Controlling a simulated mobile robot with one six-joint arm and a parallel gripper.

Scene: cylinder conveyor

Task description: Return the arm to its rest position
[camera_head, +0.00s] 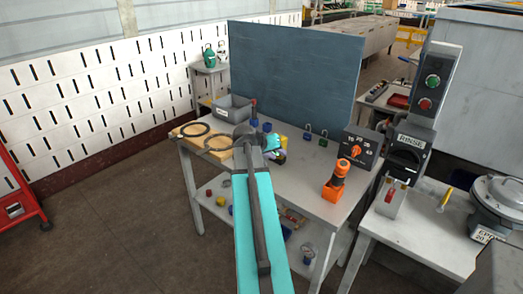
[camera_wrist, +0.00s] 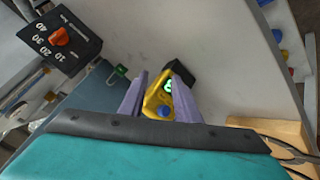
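My teal arm reaches forward over the grey worktable (camera_head: 300,190) in the head view. In the wrist view, the two purple fingers of my gripper (camera_wrist: 159,82) stand apart with a gap between them. A yellow device (camera_wrist: 158,97) with a green-lit display, a blue knob and a black end shows in that gap, partly hidden by the fingers. I see no finger clearly pressed against it. In the head view the yellow device (camera_head: 276,144) shows just beyond the end of my arm, and the fingers there are hard to make out.
A grey bin (camera_head: 232,106) and a wooden board (camera_head: 188,133) with dark rings are at the table's left. Padlocks (camera_head: 308,129), a dial box (camera_head: 356,148) and an orange tool (camera_head: 336,183) are to the right. A blue-grey panel (camera_head: 290,75) stands behind.

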